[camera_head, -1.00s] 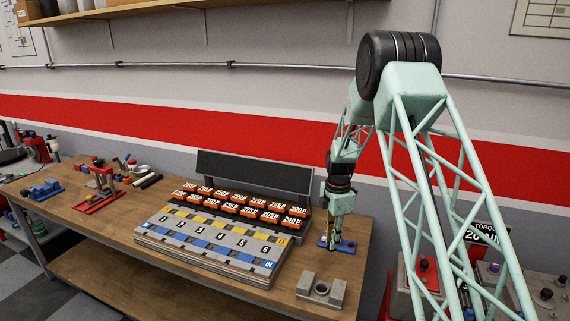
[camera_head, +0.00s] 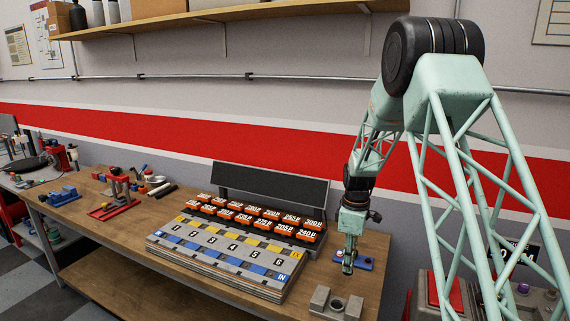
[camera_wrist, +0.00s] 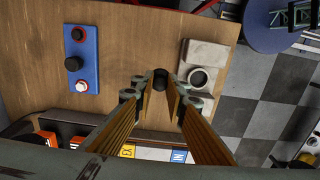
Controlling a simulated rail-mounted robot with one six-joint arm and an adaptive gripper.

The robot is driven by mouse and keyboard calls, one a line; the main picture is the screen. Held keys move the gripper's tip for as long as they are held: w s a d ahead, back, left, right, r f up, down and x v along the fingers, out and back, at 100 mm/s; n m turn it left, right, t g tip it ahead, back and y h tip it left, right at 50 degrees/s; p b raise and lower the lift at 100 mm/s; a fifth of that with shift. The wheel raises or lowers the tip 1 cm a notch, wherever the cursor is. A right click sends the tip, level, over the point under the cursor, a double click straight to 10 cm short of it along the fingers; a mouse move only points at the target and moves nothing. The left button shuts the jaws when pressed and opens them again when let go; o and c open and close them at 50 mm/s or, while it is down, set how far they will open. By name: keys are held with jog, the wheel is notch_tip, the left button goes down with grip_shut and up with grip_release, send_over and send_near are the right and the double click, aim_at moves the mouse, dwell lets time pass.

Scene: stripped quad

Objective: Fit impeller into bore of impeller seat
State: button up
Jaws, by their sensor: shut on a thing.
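My gripper (camera_head: 347,268) is shut on a small dark round part, which I take to be the impeller (camera_wrist: 160,79). My gripper hangs above the bench's right end, pointing down. The impeller seat (camera_head: 319,299) is a grey block with a raised ring around a round bore, near the front right of the bench. It also shows in the wrist view (camera_wrist: 209,54), right of the fingertips. Its bore looks empty, and the held part is apart from it.
A blue fixture (camera_wrist: 80,42) with dark and light knobs lies on the other side of my gripper from the seat. A numbered rack (camera_head: 215,259) with orange labelled blocks stands left. Bare wooden bench (camera_wrist: 130,35) lies between fixture and seat.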

jog(key=shift+s+a+f+m+b, duration=0.15)
jog(key=shift+s+a+m+b, duration=0.1)
jog(key=shift+s+m+b, duration=1.6)
jog(key=shift+s+a+f+m+b, duration=0.1)
jog(key=shift+s+a+m+b, duration=0.2)
jog(key=shift+s+m+b, duration=1.55)
jog(key=shift+s+a+f+m+b, duration=0.15)
jog(key=shift+s+a+m+b, duration=0.2)
jog(key=shift+s+m, duration=1.7)
jog(key=shift+w+d+m, duration=0.15)
jog(key=shift+w+m, duration=0.6)
